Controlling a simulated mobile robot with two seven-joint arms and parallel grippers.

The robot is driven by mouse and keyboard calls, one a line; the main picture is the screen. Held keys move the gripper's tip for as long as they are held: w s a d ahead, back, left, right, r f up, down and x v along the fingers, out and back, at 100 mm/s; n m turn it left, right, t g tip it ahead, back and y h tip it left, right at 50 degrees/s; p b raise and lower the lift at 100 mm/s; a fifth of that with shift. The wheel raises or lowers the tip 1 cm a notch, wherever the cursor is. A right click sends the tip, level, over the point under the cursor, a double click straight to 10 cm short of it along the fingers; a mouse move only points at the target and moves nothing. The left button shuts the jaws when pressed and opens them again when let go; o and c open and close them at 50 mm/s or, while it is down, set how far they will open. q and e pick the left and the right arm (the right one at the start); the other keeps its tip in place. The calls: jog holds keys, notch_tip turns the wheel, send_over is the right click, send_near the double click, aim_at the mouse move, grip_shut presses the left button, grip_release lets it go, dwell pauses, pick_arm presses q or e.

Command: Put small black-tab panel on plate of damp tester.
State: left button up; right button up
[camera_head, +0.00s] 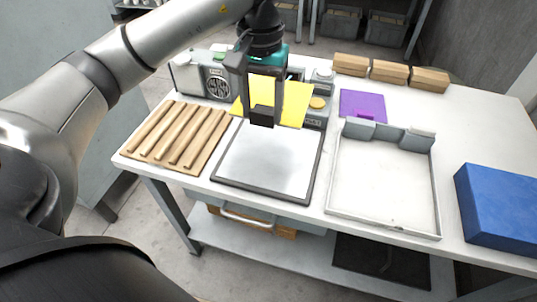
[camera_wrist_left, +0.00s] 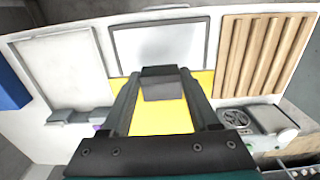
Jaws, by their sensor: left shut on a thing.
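My left gripper (camera_head: 263,110) is shut on the black tab (camera_head: 262,116) of a yellow panel (camera_head: 292,100). The black tab (camera_wrist_left: 162,85) also shows between the fingertips in the left wrist view, with the yellow panel (camera_wrist_left: 160,118) behind the fingers. The panel lies at the back edge of a pale, dark-framed plate (camera_head: 268,160) and hides part of the grey equipment behind it. Whether the panel touches anything below is unclear. The framed plate (camera_wrist_left: 160,45) looks bare in the left wrist view. Which unit is the damp tester is not clear. My right gripper is out of view.
A ribbed wooden rack (camera_head: 175,135) stands left of the plate. A white walled tray (camera_head: 383,190) is at right, with a purple panel (camera_head: 362,104) behind it. A blue block (camera_head: 498,208) lies at far right. Several wooden blocks (camera_head: 390,72) line the back.

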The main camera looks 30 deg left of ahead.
pick_arm(q)
notch_tip(320, 180, down, 12)
jog(key=shift+r+b, duration=0.1)
jog(key=shift+b, duration=0.75)
jog(key=shift+f+b, duration=0.35)
jog(key=shift+f, duration=1.75)
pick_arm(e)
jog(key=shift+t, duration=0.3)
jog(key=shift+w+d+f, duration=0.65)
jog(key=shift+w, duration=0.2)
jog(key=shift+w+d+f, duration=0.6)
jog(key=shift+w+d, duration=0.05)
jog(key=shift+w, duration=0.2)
pick_arm(q)
jog(key=shift+f, duration=0.2)
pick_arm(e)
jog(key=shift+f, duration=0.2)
pick_arm(q)
jog(key=o, duration=1.4)
jog(key=shift+r, duration=0.15)
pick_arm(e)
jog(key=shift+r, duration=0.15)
